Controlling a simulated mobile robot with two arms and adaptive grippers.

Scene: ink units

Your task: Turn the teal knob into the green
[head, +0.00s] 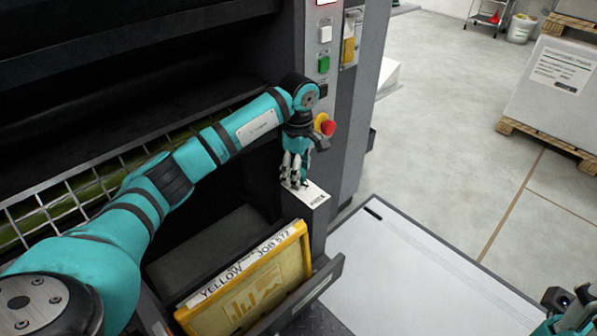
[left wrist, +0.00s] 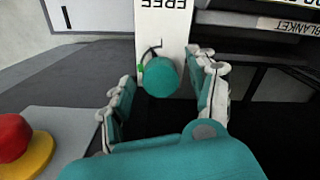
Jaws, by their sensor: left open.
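The teal knob (left wrist: 161,77) is round and sits on a white plate (left wrist: 163,20) with black lettering. A small green mark (left wrist: 140,68) shows beside the knob, at its left in the left wrist view. My left gripper (head: 294,184) is open and points down over the white plate (head: 314,197) on the press. In the left wrist view its fingers stand on either side of the knob, apart from it as far as I can tell. The fingers largely hide the knob in the head view. My right gripper (head: 570,305) is partly cut off at the lower right corner.
A red button on a yellow base (head: 325,125) sits close beside my left wrist. A pale flat surface (head: 410,280) lies to the right; open floor is beyond.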

